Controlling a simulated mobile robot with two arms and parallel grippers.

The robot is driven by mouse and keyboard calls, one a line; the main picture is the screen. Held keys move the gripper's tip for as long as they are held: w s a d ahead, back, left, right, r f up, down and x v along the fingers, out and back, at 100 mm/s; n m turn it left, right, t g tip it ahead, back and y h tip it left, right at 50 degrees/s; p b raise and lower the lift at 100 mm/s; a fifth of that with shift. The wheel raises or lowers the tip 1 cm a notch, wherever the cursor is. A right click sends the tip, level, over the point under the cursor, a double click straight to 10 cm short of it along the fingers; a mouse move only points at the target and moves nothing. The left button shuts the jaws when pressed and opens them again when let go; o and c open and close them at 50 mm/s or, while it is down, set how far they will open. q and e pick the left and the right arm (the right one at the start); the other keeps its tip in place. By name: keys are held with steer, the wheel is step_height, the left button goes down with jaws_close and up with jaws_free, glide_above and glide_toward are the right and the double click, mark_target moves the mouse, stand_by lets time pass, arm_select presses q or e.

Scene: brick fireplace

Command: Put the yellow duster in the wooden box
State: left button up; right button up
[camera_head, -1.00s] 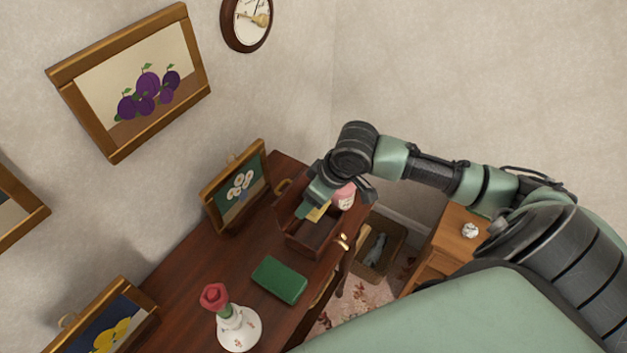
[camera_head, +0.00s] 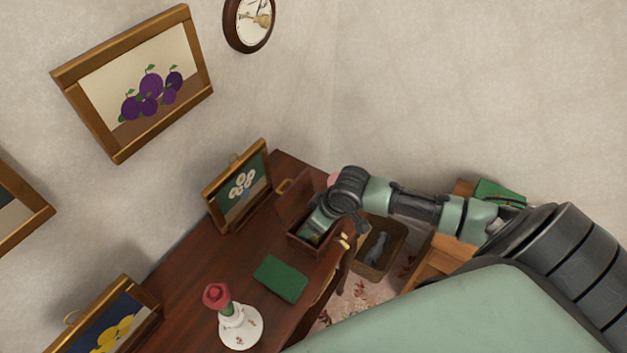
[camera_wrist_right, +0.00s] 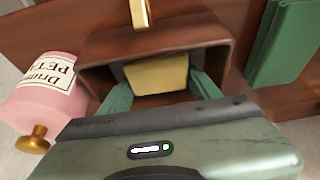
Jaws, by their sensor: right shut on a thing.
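The wooden box (camera_head: 302,243) stands open on the dark desk, its lid raised at the back. My right gripper (camera_head: 318,236) points down into the box. In the right wrist view the gripper's two green fingers (camera_wrist_right: 158,92) reach inside the box walls (camera_wrist_right: 214,55). They are shut on the yellow duster (camera_wrist_right: 156,73), a pale yellow block shape between the fingertips. The duster is within the box opening; I cannot tell whether it touches the floor of the box. In the head view my wrist hides most of it. My left gripper is not in view.
A pink labelled jar (camera_wrist_right: 42,92) stands beside the box. A green book-like item (camera_head: 280,279) and a white vase with a red flower (camera_head: 240,327) are on the desk. A framed flower picture (camera_head: 238,187) stands behind. A wicker basket (camera_head: 378,250) is below, right of the desk.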

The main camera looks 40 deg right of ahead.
steer(key=o, duration=1.2)
steer(key=v, duration=1.2)
steer(key=shift+b, duration=0.3)
